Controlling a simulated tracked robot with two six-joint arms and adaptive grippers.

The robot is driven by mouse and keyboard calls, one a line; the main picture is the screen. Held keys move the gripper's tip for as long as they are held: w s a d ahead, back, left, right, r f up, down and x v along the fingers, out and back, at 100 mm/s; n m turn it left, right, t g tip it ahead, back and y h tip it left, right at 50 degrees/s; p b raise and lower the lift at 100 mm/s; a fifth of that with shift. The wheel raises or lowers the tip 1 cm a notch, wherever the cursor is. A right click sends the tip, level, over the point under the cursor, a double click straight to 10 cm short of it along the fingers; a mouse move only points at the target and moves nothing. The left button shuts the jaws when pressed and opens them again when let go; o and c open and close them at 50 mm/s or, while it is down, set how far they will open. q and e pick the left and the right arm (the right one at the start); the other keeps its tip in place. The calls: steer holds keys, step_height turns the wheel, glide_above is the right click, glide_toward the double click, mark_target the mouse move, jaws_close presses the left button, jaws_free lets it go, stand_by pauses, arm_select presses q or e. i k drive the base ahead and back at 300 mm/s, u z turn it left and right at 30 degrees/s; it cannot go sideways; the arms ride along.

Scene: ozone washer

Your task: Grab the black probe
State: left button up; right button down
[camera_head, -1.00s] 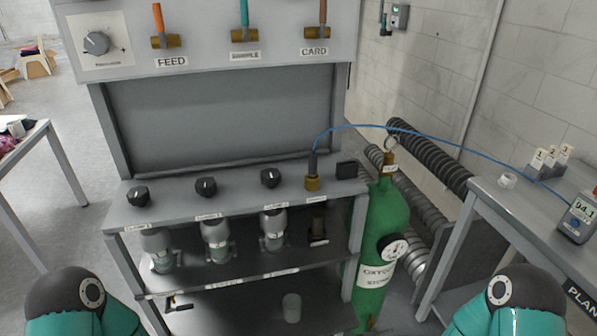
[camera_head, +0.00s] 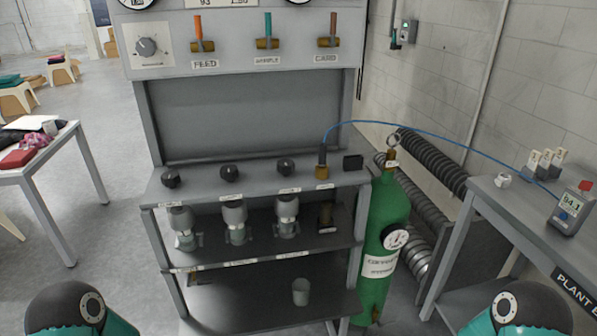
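The black probe (camera_head: 323,155) stands upright in a brass fitting (camera_head: 322,172) at the right end of the washer's front shelf. A thin blue cable (camera_head: 430,134) runs from its top to a handheld meter (camera_head: 572,208) on the right table. Only the teal and black upper links of my two arms show, at the bottom left and bottom right corners. Both grippers are out of the picture, and nothing touches the probe.
A black block (camera_head: 353,162) sits just right of the probe, and black knobs (camera_head: 230,173) line the shelf to its left. A green oxygen cylinder (camera_head: 382,250) stands beside the washer's right side. A grey table (camera_head: 480,215) is at the right. Open floor lies at the left.

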mark_target(322, 152)
steer(key=k, duration=0.5)
steer(key=z, duration=0.15)
steer(key=i, duration=0.9)
steer(key=u, duration=0.35)
steer(key=k, duration=0.45)
steer(key=u, duration=0.7)
steer(key=i, duration=0.45)
steer(key=z, duration=0.3)
